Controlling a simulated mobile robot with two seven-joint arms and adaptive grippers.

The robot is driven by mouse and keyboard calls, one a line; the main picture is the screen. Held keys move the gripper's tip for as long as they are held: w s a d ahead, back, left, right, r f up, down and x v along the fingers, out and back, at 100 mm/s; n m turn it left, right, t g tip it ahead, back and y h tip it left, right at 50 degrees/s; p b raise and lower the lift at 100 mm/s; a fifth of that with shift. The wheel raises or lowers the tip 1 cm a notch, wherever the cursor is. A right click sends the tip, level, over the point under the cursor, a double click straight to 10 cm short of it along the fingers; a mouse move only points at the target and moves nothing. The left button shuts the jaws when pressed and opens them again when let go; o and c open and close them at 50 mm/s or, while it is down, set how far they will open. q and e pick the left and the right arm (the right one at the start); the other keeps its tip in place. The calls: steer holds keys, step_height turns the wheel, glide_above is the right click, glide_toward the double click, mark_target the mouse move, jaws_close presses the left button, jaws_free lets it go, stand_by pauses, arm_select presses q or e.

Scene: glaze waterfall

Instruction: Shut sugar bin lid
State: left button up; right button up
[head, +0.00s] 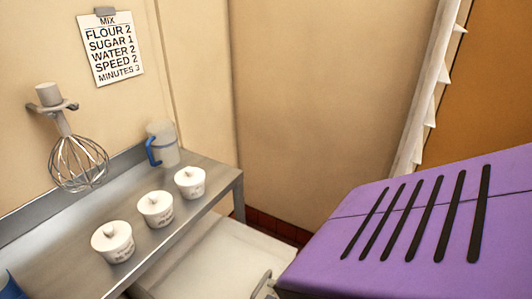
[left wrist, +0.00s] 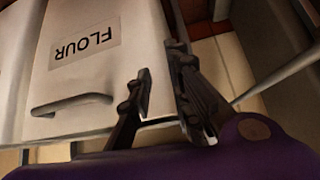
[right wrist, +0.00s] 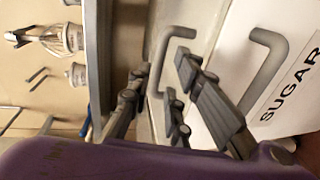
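The sugar bin (right wrist: 292,25) shows in the right wrist view as a white panel with a black SUGAR label and a grey bar handle (right wrist: 268,70). A second grey handle (right wrist: 162,50) rises from a pale surface beside it, possibly the lid; how far the lid is open cannot be told. My right gripper (right wrist: 163,66) has its fingers apart near this second handle; contact is unclear. My left gripper (left wrist: 160,62) is open and empty in front of the white flour bin (left wrist: 130,50), beside its handle (left wrist: 72,104). Neither gripper shows in the head view.
A pale bin top (head: 205,262) with a handle (head: 262,284) lies below a steel shelf (head: 75,240). The shelf holds three lidded white pots (head: 155,209) and a blue-handled jug (head: 162,147). A whisk (head: 78,163) hangs above it, beside a recipe sheet (head: 110,48).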

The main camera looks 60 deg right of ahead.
steer(key=v, duration=0.7)
stand_by(0.5)
